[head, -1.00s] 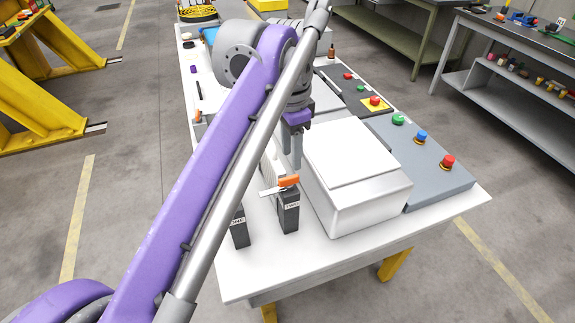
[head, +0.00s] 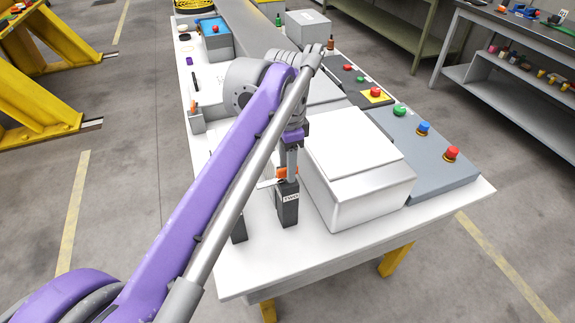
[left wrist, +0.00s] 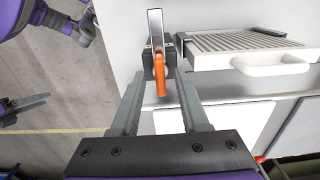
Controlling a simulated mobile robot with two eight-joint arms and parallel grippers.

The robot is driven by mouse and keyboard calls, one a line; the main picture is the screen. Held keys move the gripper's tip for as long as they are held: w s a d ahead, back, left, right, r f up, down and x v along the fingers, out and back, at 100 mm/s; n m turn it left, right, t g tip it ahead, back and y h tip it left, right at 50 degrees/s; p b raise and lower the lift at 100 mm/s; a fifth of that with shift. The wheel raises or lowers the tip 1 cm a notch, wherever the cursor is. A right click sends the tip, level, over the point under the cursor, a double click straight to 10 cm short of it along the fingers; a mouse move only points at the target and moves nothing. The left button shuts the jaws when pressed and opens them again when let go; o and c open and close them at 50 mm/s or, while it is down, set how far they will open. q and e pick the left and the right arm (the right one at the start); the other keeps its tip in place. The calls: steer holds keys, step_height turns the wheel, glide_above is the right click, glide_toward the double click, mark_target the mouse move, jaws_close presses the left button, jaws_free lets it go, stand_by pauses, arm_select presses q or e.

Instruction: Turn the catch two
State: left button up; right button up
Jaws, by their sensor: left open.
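Catch two is a black block (head: 288,208) marked TWO, upright on the white table, with an orange handle (head: 281,173) and a flat metal lever on top. In the left wrist view the orange handle (left wrist: 160,82) lies between the fingertips of my left gripper (left wrist: 160,78), and the metal lever (left wrist: 155,28) points away. My left gripper (head: 287,165) is open and points down over the catch in the head view; its fingers partly hide the handle. I cannot tell whether they touch it. A gripper that looks like my right one (left wrist: 28,104) shows small at the left edge of the wrist view.
Another black block (head: 239,228) stands just left of catch two, partly behind my arm. A large white box (head: 358,170) stands close on the right. A grey panel with coloured buttons (head: 425,150) lies beyond it. The table's front (head: 330,255) is clear.

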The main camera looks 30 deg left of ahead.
arm_select(q)
steer(key=shift+f, duration=0.1)
jaws_close()
stand_by(1.4)
